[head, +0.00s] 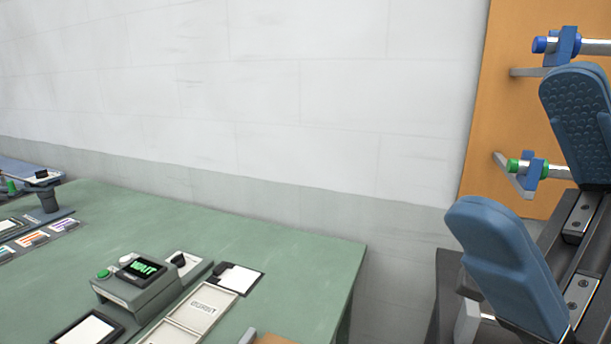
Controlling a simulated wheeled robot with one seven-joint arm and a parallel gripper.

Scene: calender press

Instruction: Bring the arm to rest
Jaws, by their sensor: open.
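My gripper (522,150) is at the right of the head view, close to the camera. Its two blue fingers stand wide apart on a dark rail, with nothing between them. The upper finger shows a dimpled inner pad. The gripper appears in front of the grey wall and an orange panel, to the right of the green table. The rest of my arm is out of view or cut off by the right edge.
The green table (240,236) fills the lower left. On it are a console (138,284) reading "WAIT", a pale labelled tray (203,306) and several cards. The orange panel (490,120) carries a blue-ended bar (588,46) and a green-ended bar (516,167).

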